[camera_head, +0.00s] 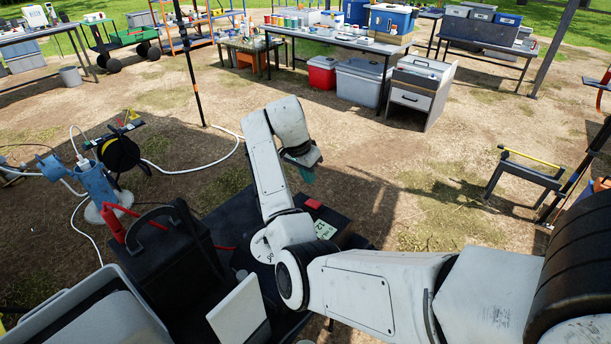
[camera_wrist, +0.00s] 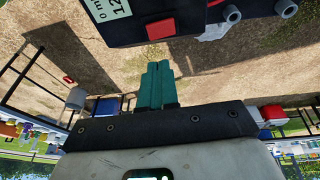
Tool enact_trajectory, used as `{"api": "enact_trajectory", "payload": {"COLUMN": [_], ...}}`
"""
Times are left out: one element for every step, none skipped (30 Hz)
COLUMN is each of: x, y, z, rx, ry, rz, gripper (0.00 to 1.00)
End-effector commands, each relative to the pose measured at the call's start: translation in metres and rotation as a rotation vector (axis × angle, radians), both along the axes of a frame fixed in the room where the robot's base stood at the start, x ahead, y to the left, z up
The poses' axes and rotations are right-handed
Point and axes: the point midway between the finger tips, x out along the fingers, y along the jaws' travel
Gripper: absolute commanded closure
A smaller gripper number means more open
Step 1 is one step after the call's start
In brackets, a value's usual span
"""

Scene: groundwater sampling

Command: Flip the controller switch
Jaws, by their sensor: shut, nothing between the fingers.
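The controller is a dark box (camera_wrist: 195,12) at the top of the wrist view, with a white label beside a red rectangular piece (camera_wrist: 160,29) that looks like its switch. In the head view the red piece (camera_head: 313,204) and the pale green label (camera_head: 325,229) sit on a dark unit, partly hidden behind my arm. My gripper (camera_wrist: 156,68) has teal fingers pressed together and empty. Its fingertips point toward the red piece with a visible gap. In the head view my gripper (camera_head: 301,175) hangs beyond the dark unit. Whether the switch is on or off I cannot tell.
A black case (camera_head: 165,262) stands left of the controller. A blue-grey well pipe (camera_head: 96,186) with hoses stands farther left. A long table (camera_head: 345,42), coolers (camera_head: 360,82) and a drawer cabinet (camera_head: 420,90) are at the back. Open dirt lies between.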

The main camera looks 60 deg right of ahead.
Motion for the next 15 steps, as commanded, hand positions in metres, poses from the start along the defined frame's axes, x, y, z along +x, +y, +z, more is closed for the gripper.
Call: {"api": "enact_trajectory", "payload": {"x": [-0.001, -0.001, -0.002, -0.002, -0.003, -0.004, -0.004, -0.005, -0.006, -0.006, -0.007, -0.008, -0.008, -0.009, -0.010], "y": [-0.002, -0.003, -0.004, -0.005, -0.006, -0.007, -0.009, -0.010, -0.011, -0.012, -0.013, -0.012, -0.012, -0.012, -0.011], "z": [-0.013, -0.016, -0.021, -0.025, -0.029, -0.033, -0.037, -0.041, -0.046, -0.049, -0.053, -0.058, -0.062, -0.066, -0.071], "rx": [0.000, 0.000, 0.000, 0.000, 0.000, 0.000, 0.000, 0.000, 0.000, 0.001, 0.001, 0.000, 0.000, 0.000, 0.000], "ry": [0.000, 0.000, 0.000, 0.000, 0.000, 0.000, 0.000, 0.000, -0.001, -0.001, -0.001, 0.000, 0.000, 0.000, 0.000], "rz": [-0.001, -0.001, 0.000, -0.001, -0.001, -0.001, -0.001, -0.001, -0.002, -0.002, -0.002, -0.001, -0.001, -0.001, 0.000], "gripper": [1.00, 1.00, 1.00, 1.00, 1.00, 1.00, 1.00, 1.00, 1.00, 1.00, 1.00, 1.00, 1.00, 1.00, 1.00]}}
